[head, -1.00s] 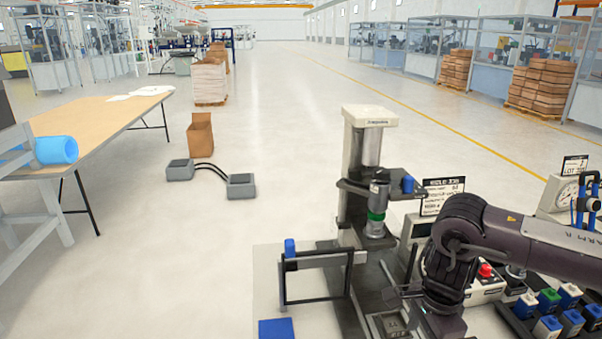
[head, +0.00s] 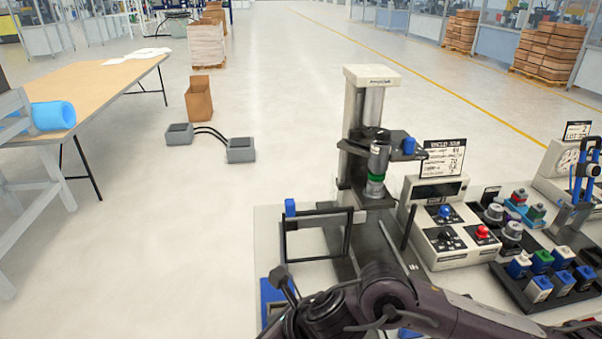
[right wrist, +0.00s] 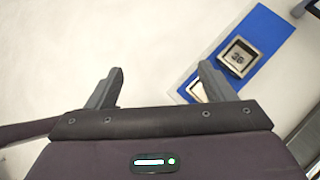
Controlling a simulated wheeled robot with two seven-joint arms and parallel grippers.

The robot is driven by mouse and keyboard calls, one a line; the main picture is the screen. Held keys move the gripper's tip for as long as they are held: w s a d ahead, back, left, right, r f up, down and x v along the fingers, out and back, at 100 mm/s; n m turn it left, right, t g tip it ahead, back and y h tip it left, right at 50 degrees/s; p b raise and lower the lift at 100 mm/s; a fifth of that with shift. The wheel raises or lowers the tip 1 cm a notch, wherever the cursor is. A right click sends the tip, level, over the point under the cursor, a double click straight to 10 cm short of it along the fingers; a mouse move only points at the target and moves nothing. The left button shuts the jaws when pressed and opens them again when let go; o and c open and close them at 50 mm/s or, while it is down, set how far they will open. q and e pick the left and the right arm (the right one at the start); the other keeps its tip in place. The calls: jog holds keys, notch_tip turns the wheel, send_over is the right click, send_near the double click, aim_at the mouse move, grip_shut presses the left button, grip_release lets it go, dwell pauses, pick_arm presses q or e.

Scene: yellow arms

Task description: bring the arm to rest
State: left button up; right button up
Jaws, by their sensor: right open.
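My right arm (head: 445,312) comes in from the lower right of the head view and reaches left across the bottom, folded at a dark joint. My right gripper shows in the right wrist view (right wrist: 160,85) with its two dark fingers wide apart and nothing between them. It is above the pale surface, beside a blue plate (right wrist: 275,35). The plate carries a metal block marked 36 (right wrist: 238,57); a second block is partly hidden behind the right finger. My left gripper is not in view.
A press (head: 372,130) stands behind my arm, with a black frame (head: 318,212) to its left. A control box (head: 448,235) with a red button and a rack of coloured blocks (head: 545,285) are at right.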

jog(key=a+r+m+t+y, duration=0.2)
jog(key=a+r+m+t, duration=0.3)
jog(key=m, duration=0.7)
jog(key=w+d+m+h, duration=0.2)
jog(key=d+m+h, duration=0.2)
jog(key=d+m, duration=0.85)
jog(key=s+d+f+m+g+h, duration=0.3)
jog(key=s+d+f+m, duration=0.3)
jog(key=d+m, duration=0.4)
jog(key=s+d+f+m+g+h, duration=0.25)
jog(key=s+d+f+m, duration=0.35)
jog(key=d+m, duration=0.4)
notch_tip(320, 180, down, 29)
jog(key=s+a, duration=0.1)
jog(key=s+d+f+g, duration=0.1)
jog(key=s+f, duration=0.8)
jog(key=s, duration=0.1)
jog(key=s+d+f+g, duration=0.1)
jog(key=s+d+f, duration=0.1)
jog(key=s+f, duration=0.8)
jog(key=shift+d+f+h+b, duration=0.2)
jog(key=shift+d+h+b, duration=0.1)
jog(key=shift+h+b, duration=0.1)
jog(key=shift+s, duration=0.1)
